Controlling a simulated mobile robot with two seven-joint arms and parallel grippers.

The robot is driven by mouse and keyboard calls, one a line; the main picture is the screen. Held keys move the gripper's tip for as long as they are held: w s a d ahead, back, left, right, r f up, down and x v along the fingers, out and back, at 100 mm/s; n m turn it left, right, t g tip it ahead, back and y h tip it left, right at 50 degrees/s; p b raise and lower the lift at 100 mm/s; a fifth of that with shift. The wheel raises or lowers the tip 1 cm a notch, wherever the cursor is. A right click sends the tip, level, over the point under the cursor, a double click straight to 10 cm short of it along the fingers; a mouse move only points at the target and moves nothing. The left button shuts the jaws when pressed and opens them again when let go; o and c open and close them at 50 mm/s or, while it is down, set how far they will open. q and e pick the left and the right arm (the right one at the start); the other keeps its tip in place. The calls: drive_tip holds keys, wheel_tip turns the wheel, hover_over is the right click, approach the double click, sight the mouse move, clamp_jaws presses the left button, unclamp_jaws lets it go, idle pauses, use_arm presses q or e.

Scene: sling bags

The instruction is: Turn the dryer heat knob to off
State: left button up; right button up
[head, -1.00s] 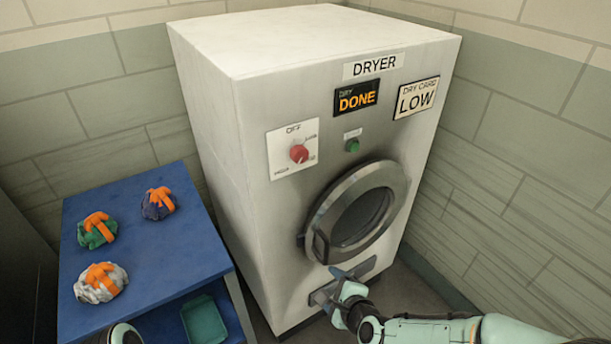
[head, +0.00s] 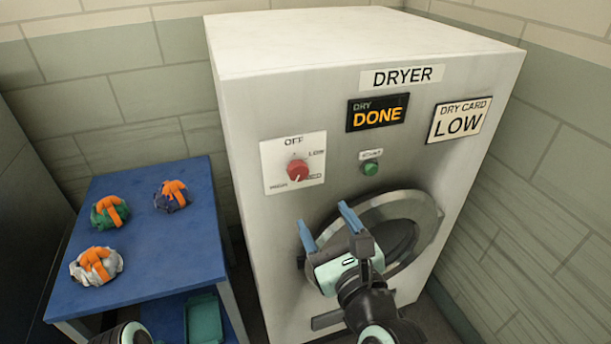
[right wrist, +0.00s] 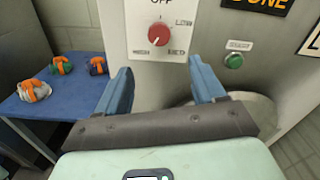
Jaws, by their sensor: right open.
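The red heat knob (head: 298,170) sits on a white dial plate (head: 272,180) on the dryer's front, and it also shows in the right wrist view (right wrist: 160,34). The plate reads OFF at top, LOW at upper right, MED at lower right and HIGH at lower left. A pale mark on the knob seems to be on its lower part, away from OFF. My right gripper (head: 327,226) is open and empty, below and right of the knob and apart from it. In the right wrist view its blue fingers (right wrist: 160,78) stand either side below the knob.
The dryer (head: 250,120) has a green start button (head: 370,168), a DONE display (head: 377,112), a LOW card (head: 459,120) and a round door (head: 425,215) behind my right gripper. A blue table (head: 160,245) with several strapped bundles stands left.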

sight(300, 176)
drive_tip(key=p+x, duration=0.3)
drive_tip(key=x, duration=0.9)
drive_tip(key=shift+p, duration=0.3)
drive_tip(key=shift+w+a+f, duration=0.1)
drive_tip(key=shift+w+a, duration=0.1)
drive_tip(key=shift+w, duration=0.3)
drive_tip(key=c, duration=1.1)
